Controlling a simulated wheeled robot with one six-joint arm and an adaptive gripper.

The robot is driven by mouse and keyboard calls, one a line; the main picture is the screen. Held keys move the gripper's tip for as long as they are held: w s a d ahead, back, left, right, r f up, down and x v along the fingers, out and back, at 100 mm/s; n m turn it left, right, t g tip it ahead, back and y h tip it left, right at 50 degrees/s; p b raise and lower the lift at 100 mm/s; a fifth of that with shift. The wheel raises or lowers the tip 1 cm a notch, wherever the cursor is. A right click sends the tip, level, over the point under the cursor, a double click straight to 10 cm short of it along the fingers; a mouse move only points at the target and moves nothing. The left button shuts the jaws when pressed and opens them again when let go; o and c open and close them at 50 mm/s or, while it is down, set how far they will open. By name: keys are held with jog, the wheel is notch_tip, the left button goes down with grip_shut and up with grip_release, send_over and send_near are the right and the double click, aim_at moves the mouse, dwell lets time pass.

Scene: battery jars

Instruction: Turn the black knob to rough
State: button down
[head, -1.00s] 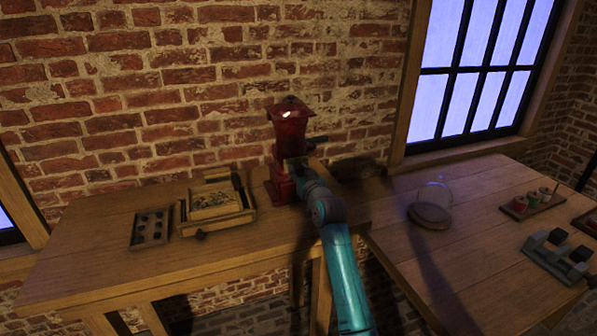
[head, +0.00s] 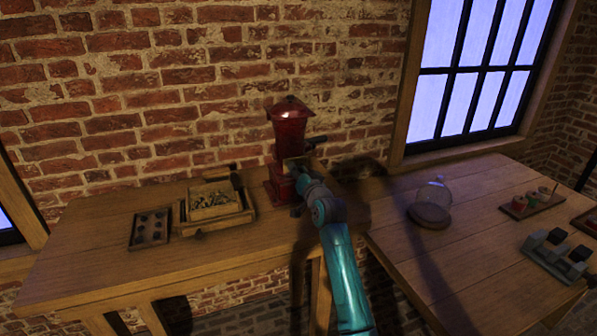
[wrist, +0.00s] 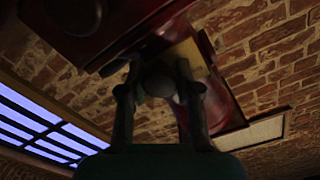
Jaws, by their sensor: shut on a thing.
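A red grinder-like machine (head: 288,130) with a domed cap stands near the back edge of the left table, by the brick wall. My gripper (head: 297,168) is at the front of its lower body, and my arm hides part of that side. In the wrist view, my gripper (wrist: 158,82) has its two fingers on either side of a dark rounded knob (wrist: 160,80), shut on it. The red body (wrist: 148,42) is close behind the knob. The picture is dim, and I cannot read any marks or the knob's setting.
A wooden tray with filled box (head: 212,203) and a dark holed block (head: 150,228) lie left of the machine. A glass dome on a round base (head: 430,214), a spool rack (head: 530,203) and a grey block stand (head: 556,255) are on the right table.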

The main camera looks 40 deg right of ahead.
jog(key=c, duration=0.8)
grip_release()
jog(key=v, duration=1.2)
